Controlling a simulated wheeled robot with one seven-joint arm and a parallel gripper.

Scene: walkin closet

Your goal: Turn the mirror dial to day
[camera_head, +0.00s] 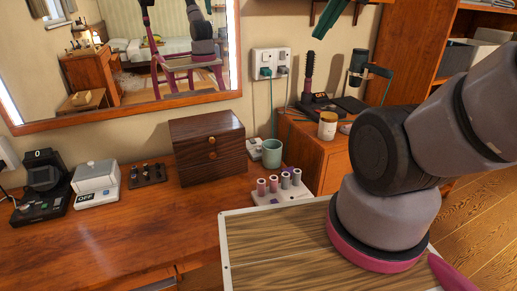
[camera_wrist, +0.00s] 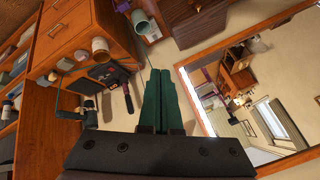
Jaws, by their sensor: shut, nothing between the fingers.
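The mirror (camera_head: 120,113) hangs on the wall at the upper left, orange-framed with bright strips at its sides; its frame (camera_wrist: 205,115) also shows in the wrist view at right. I cannot tell for sure which control is the mirror dial. A small black panel with knobs (camera_head: 148,173) lies on the desk below the mirror. Beside it stand a white box marked OFF (camera_head: 96,181) and a black device marked 0 (camera_head: 42,187). Their dial markings are too small to read fully. My gripper (camera_wrist: 160,72) shows teal fingers, shut and empty, apart from these controls.
A dark drawer box (camera_head: 208,150), a teal cup (camera_head: 272,153) and a rack of small rolls (camera_head: 280,187) stand on the desk (camera_head: 130,235). A side cabinet (camera_head: 338,163) holds a jar (camera_head: 327,125) and a brush. Cords hang from the wall outlet (camera_head: 271,62). The front desk is clear.

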